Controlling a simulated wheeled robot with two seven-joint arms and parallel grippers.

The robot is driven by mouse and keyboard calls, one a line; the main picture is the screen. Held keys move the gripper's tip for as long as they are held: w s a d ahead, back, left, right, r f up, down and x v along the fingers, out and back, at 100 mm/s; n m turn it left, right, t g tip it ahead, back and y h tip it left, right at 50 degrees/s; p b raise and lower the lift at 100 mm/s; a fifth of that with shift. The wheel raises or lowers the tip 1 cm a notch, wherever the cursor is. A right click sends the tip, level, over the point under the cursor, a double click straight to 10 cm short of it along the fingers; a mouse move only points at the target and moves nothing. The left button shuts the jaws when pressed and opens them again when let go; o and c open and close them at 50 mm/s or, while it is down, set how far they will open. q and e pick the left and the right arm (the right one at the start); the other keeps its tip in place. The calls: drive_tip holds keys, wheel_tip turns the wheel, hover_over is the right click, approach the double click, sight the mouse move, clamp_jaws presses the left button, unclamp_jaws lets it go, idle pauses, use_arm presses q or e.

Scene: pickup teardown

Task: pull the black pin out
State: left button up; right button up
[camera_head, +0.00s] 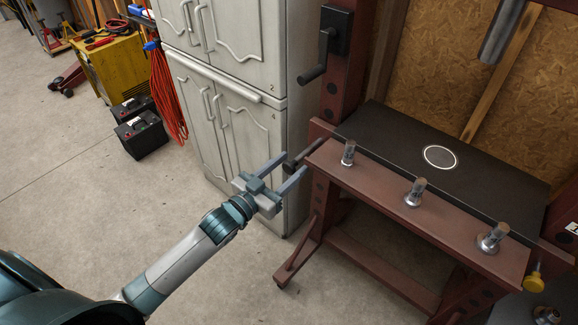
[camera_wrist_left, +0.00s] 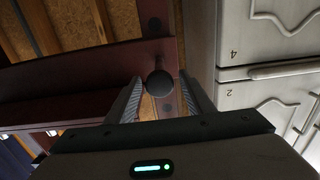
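The black pin (camera_head: 289,167) sticks out from the left side of the dark red press frame (camera_head: 322,127), its round black knob facing my left gripper. In the left wrist view the knob (camera_wrist_left: 160,84) shows end-on against the red frame. My left gripper (camera_head: 295,161) is open, with one finger on each side of the knob. In the left wrist view its fingers (camera_wrist_left: 161,80) show a gap on both sides of the knob. Most of the pin behind the knob is hidden in that view. My right gripper is not in view.
A white cabinet (camera_head: 232,90) stands close behind and left of the gripper. The press has a dark bed plate (camera_head: 385,130), several upright metal pieces on its red beam, a crank (camera_head: 318,70) and a yellow knob (camera_head: 534,279).

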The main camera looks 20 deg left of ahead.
use_arm(q)
drive_tip(key=shift+s+a+f, duration=0.1)
drive_tip(key=shift+s+a, duration=0.1)
drive_tip(key=shift+s, duration=0.3)
drive_tip(key=b+v, duration=0.1)
drive_tip(key=v, duration=1.5)
drive_tip(key=shift+s, duration=0.2)
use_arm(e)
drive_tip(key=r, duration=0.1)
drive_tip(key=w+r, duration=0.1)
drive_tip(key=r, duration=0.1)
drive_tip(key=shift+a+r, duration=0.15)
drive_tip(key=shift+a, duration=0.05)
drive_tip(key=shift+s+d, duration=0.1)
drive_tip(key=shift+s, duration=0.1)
